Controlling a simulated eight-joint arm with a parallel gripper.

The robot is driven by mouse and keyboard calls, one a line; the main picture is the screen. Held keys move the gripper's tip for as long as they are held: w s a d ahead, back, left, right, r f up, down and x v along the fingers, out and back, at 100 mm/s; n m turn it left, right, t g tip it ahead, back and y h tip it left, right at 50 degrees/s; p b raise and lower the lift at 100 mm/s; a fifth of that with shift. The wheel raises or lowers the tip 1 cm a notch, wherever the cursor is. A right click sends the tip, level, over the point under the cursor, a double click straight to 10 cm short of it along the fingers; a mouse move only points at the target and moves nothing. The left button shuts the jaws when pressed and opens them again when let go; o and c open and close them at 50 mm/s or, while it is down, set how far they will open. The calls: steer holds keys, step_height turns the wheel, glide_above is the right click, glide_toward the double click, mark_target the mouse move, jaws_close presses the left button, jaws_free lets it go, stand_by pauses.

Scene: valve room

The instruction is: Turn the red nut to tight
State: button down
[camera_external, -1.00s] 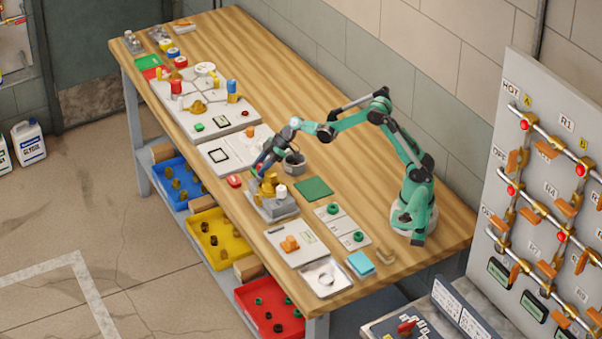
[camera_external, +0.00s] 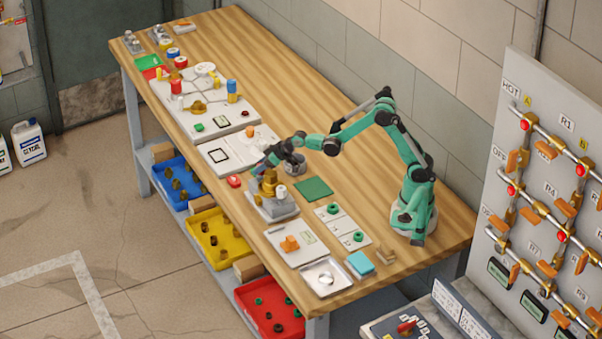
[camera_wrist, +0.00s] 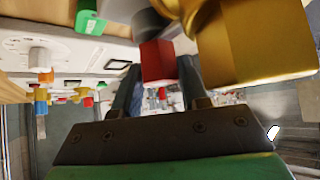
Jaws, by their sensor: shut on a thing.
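The red nut (camera_wrist: 157,62) shows in the wrist view between the two fingers of my gripper (camera_wrist: 158,80), beside a large brass fitting (camera_wrist: 258,45). My gripper is shut on the red nut. In the external view my gripper (camera_external: 261,169) is low at the left side of the brass fitting (camera_external: 268,184), which stands on a grey block (camera_external: 279,208) near the bench's front edge. The nut is too small and covered to make out there. Its turn mark cannot be read.
A dark grey cup (camera_external: 294,163) stands close behind my wrist. A green mat (camera_external: 314,188) lies right of the fitting. A small red object (camera_external: 234,181) lies to the left. A white board with pipe fittings (camera_external: 245,119) is further left. The bench's back is clear.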

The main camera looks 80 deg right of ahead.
stand_by(0.5)
steer(key=c, duration=0.7)
jaws_free()
steer(key=shift+s+r, duration=0.1)
steer(key=v, duration=1.1)
steer(key=shift+s+r, duration=0.25)
steer(key=shift+s, duration=0.05)
steer(key=shift+s+a+f+g, duration=0.2)
steer(key=shift+s+f+g, duration=0.2)
steer(key=shift+s, duration=1.75)
steer(key=shift+s+a+f+g, duration=0.25)
steer(key=shift+s+f, duration=0.25)
steer(key=shift+s, duration=1.65)
steer(key=shift+s+a+f+g, duration=0.15)
steer(key=shift+s+f+g, duration=0.25)
steer(key=shift+s, duration=1.75)
